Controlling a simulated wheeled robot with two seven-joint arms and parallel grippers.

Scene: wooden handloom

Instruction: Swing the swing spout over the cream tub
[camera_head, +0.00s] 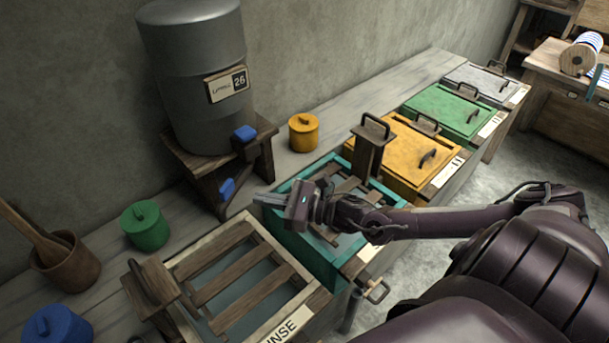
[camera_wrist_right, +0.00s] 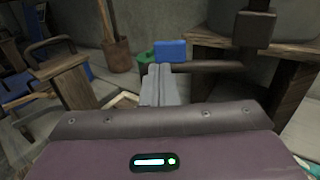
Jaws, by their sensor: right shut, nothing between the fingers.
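A grey barrel marked 26 (camera_head: 198,75) stands on a wooden stand. A blue block (camera_head: 227,188) shows low at the stand's front, and another blue block (camera_head: 245,133) sits higher. In the right wrist view a blue block (camera_wrist_right: 171,50) is at the end of a dark horizontal bar (camera_wrist_right: 210,66), which looks like the swing spout. My right gripper (camera_head: 258,199) is shut and empty, a little right of the lower blue block. Its fingertips (camera_wrist_right: 158,72) appear just below the block; contact is unclear. The cream-rimmed RINSE tub (camera_head: 312,303) lies front left of it. My left gripper is out of view.
A teal tub (camera_head: 283,236) with slats lies beneath my right arm. Yellow (camera_head: 410,150) and green (camera_head: 450,108) lidded tubs continue to the right. Small green (camera_head: 144,228), yellow (camera_head: 303,134) and blue (camera_head: 50,328) pots and a mortar (camera_head: 68,265) stand on the bench.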

